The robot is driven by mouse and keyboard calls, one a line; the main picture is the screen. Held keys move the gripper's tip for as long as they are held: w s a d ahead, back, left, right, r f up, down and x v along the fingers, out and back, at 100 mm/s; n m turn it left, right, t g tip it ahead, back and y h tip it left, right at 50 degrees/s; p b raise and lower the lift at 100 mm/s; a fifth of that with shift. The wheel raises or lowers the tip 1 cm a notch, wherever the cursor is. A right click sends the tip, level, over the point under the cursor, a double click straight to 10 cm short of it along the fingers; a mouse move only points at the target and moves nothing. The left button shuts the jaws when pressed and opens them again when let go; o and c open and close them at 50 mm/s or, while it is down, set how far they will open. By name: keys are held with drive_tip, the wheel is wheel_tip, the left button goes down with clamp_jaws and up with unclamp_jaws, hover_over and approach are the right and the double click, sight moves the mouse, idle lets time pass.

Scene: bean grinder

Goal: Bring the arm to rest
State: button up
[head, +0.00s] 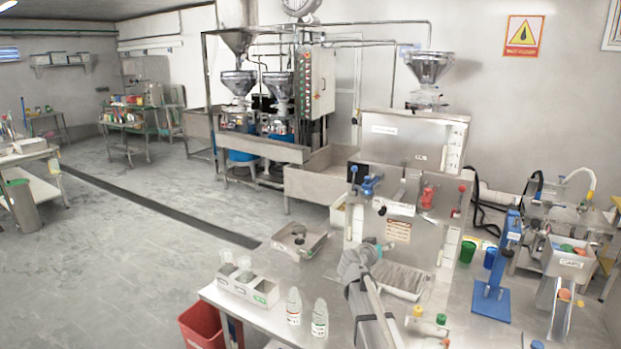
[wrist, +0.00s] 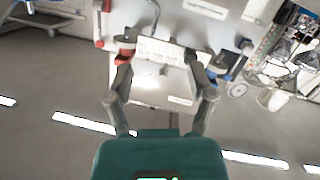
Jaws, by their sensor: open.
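My gripper (wrist: 159,58) shows in the wrist view with its two grey fingers spread apart and nothing between them. Its teal-green body fills the bottom of that view. Beyond the fingers is the front of the steel bean grinder (wrist: 160,85), which appears upside down, with a red part at left and a blue part at right. In the head view my grey arm rises from the bottom centre in front of the grinder (head: 412,150). The fingers cannot be made out there. I cannot tell whether they touch the grinder.
The steel table (head: 262,318) holds a compartment box (head: 249,284), two small bottles (head: 294,306), a metal tray (head: 299,241) and a white tray (head: 400,280) close to my arm. A blue stand (head: 491,300) is at right. A red bin (head: 202,328) stands at lower left. The left floor is largely open.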

drive_tip(key=s+f+g+y, duration=0.2)
drive_tip(key=s+f+g, duration=0.3)
drive_tip(key=s, duration=0.4)
drive_tip(key=s+f+g+y, duration=0.25)
drive_tip(key=s+f, duration=0.35)
drive_tip(key=s, duration=0.3)
drive_tip(key=s+a+f+n+g+y, duration=0.2)
drive_tip(key=s+a, duration=0.1)
drive_tip(key=s, duration=0.4)
drive_tip(key=s+a+f+n+g+y, duration=0.2)
drive_tip(key=s+a+g+y, duration=0.1)
drive_tip(key=s, duration=0.4)
drive_tip(key=shift+s+a+f+n+y, duration=0.3)
drive_tip(key=shift+a+y, duration=0.05)
drive_tip(key=shift+a, duration=0.4)
